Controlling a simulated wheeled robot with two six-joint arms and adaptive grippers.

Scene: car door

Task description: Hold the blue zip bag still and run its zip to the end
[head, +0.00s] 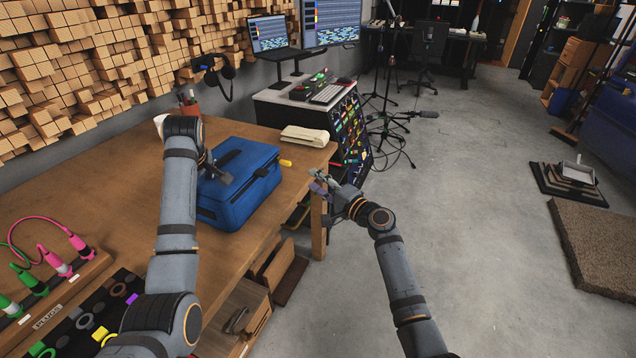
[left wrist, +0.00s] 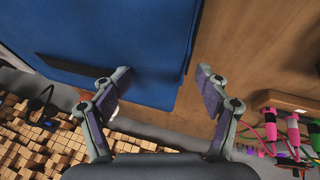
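The blue zip bag (head: 250,196) lies on the wooden workbench; its side also fills the upper left of the left wrist view (left wrist: 120,35). A dark strip (left wrist: 75,68) runs along it. A yellow tab (head: 286,162), which looks like the zip pull, sticks out at its right far corner. My left gripper (head: 217,172) is open at the bag's left side. In the left wrist view (left wrist: 163,80) one finger overlaps the bag and the other lies over bare wood; contact cannot be told. My right gripper (head: 317,181) looks open and empty, right of the bag and apart from it.
A beige folded item (head: 305,136) lies behind the bag. Coloured cables and plugs (head: 55,262) occupy the bench's near left. A cabinet with a keyboard (head: 327,94) stands behind. The bench's right edge is close to the bag, with open floor beyond it.

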